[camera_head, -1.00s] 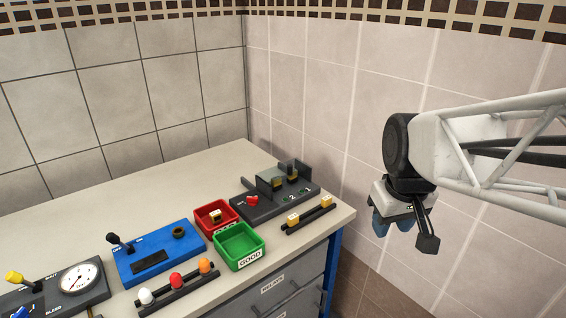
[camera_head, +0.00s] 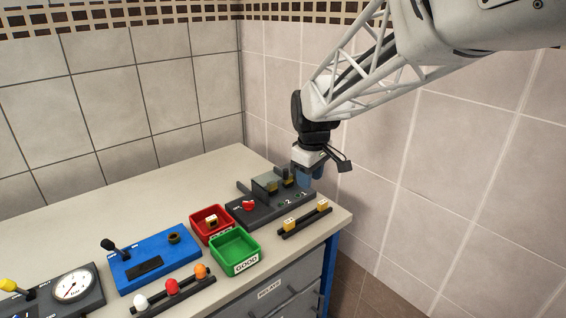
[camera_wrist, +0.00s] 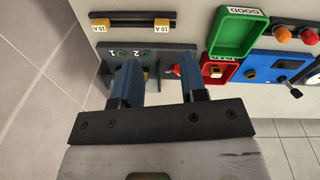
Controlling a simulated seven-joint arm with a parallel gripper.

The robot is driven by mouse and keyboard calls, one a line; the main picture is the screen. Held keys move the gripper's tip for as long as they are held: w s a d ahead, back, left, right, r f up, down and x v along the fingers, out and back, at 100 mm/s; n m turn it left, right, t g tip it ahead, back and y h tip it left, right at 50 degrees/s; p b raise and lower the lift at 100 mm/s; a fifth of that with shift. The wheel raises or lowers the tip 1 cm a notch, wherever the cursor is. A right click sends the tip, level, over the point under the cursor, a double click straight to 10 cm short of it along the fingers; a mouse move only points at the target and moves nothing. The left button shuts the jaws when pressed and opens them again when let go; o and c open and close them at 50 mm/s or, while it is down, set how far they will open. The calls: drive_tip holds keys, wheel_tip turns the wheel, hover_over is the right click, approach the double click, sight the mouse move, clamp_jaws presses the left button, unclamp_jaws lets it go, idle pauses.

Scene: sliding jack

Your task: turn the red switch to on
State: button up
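The red switch (camera_head: 248,205) is a small red knob at the left end of a dark grey panel (camera_head: 268,214) on the table. In the wrist view the red switch (camera_wrist: 176,71) shows partly, beside the right finger. My gripper (camera_head: 308,177) is above the right, back end of the panel, apart from the switch. In the wrist view my gripper (camera_wrist: 160,72) has its two blue fingers spread, with nothing held between them. The exact setting of the switch is too small to tell.
A rack (camera_head: 305,220) with two yellow blocks lies in front. Red (camera_head: 197,228) and green (camera_head: 222,262) bins stand left, then a blue panel (camera_head: 190,265). A tiled wall is behind.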

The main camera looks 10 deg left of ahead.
drive_tip(key=w+a+f+n, duration=0.3)
drive_tip(key=w+a+f, duration=0.2)
drive_tip(key=w+a, duration=0.3)
drive_tip(key=n+g, duration=0.1)
drive_tip(key=n, duration=0.3)
hover_over(248, 202)
wheel_tip(248, 202, down, 7)
drive_tip(key=shift+r, duration=0.2)
drive_tip(key=shift+f, duration=0.15)
drive_tip(key=shift+f, duration=3.75)
clamp_jaws()
